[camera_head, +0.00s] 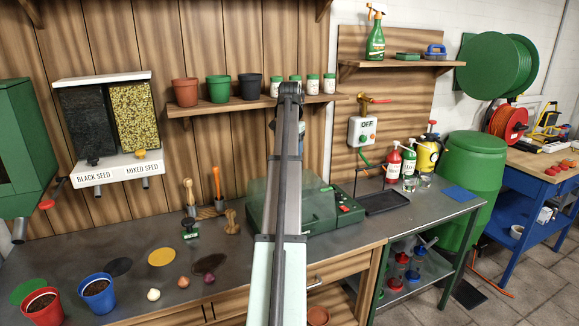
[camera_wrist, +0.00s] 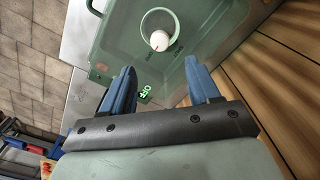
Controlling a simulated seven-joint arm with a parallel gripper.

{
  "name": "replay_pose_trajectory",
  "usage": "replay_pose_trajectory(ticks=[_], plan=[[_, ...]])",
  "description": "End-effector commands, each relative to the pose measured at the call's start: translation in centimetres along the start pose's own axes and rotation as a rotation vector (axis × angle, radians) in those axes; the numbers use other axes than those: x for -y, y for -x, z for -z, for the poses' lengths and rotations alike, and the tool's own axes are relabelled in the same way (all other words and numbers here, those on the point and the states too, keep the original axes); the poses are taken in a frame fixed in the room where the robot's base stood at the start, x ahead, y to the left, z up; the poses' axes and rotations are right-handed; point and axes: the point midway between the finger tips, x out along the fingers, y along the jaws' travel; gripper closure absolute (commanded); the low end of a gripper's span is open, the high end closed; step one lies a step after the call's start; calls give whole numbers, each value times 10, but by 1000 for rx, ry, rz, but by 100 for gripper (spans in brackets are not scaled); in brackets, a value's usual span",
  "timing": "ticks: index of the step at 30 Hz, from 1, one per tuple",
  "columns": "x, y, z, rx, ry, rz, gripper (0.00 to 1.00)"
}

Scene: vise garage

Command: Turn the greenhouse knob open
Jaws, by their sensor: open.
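The greenhouse, a green box with a clear lid (camera_head: 318,207), sits on the grey bench in the middle of the head view, partly hidden behind my arm. Its front panel has small red buttons. In the wrist view the green greenhouse (camera_wrist: 115,40) lies beyond my fingers. A round white piece (camera_wrist: 159,41) with a dark mark sits inside a green ring on it; I cannot tell for sure whether this is the knob.
A black tray (camera_head: 386,203) lies right of the greenhouse. Several bottles and a green barrel (camera_head: 470,185) stand further right. A red pot (camera_head: 43,307) and a blue pot (camera_head: 98,294) stand at the front left. A shelf (camera_head: 240,103) with pots and jars hangs behind my arm.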

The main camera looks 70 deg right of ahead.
Motion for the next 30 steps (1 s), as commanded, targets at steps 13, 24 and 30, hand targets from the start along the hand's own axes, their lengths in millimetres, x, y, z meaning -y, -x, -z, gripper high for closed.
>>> replay_pose_trajectory(ticks=[13,24,30], plan=[[0,42,0,-7,0,3,39],[0,42,0,-8,0,3,39],[0,41,0,-8,0,3,39]])
